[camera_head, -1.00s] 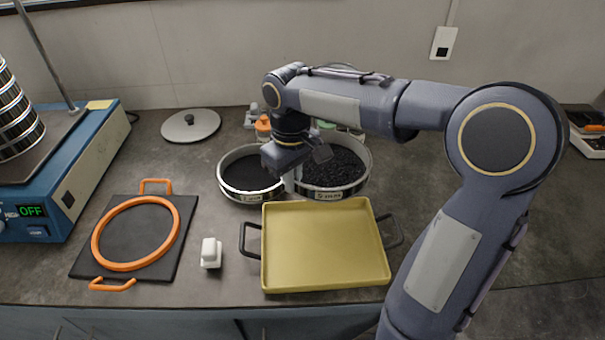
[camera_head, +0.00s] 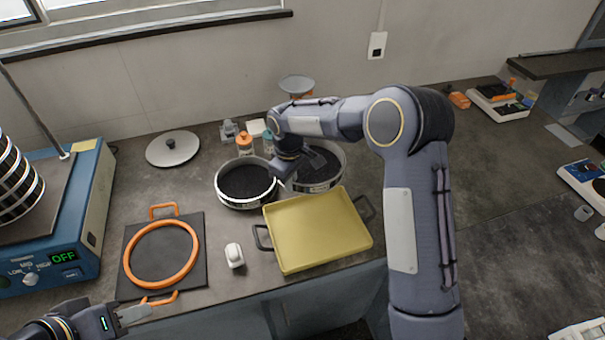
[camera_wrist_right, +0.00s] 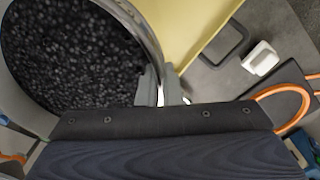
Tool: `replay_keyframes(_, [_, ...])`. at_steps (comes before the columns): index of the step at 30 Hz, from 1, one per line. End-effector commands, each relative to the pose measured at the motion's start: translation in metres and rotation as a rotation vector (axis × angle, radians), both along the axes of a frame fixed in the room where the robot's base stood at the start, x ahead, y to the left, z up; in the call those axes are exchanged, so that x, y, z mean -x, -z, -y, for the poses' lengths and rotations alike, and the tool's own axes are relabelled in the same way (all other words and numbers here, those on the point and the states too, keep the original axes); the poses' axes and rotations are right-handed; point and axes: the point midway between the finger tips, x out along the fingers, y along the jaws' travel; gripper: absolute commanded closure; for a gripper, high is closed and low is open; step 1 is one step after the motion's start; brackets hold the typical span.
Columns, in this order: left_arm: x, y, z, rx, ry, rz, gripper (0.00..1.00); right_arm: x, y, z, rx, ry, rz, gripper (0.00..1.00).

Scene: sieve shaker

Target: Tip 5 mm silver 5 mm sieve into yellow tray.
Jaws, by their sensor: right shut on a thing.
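A silver sieve (camera_head: 318,188) full of coarse black grains stands on the bench behind the yellow tray. Its rim (camera_wrist_right: 150,45) and grains fill the left of the right wrist view. My right gripper (camera_head: 289,181) comes down between this sieve and the one to its left. It is shut on the near-left rim of the coarse-grain sieve, which looks level. The yellow tray (camera_head: 280,262) is empty, with dark side handles, in front of the sieves. My left gripper (camera_head: 135,314) is at the lower left, by the black board's front edge; its jaw opening is unclear.
A second silver sieve (camera_head: 243,204) with fine black material stands at left. An orange ring (camera_head: 128,265) lies on a black board (camera_head: 197,280). A white block (camera_head: 234,256) sits beside the tray. A blue shaker (camera_head: 90,215) stands far left, a round lid (camera_head: 160,158) behind.

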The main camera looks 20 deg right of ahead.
Motion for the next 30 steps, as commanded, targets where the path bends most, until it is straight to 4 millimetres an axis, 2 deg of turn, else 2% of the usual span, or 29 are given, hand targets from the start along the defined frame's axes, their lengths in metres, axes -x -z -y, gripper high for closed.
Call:
replay_keyframes(5, [0.0, 0.008, 0.0, 0.0, 0.0, 0.0, 0.64, 0.0, 0.013, -0.001, 0.001, -0.004, 0.0, 1.0])
replay_keyframes(30, [0.0, 0.038, 0.0, 0.0, 0.0, 0.0, 0.64, 0.058, 0.028, -0.059, 0.001, -0.005, 0.002, 1.0])
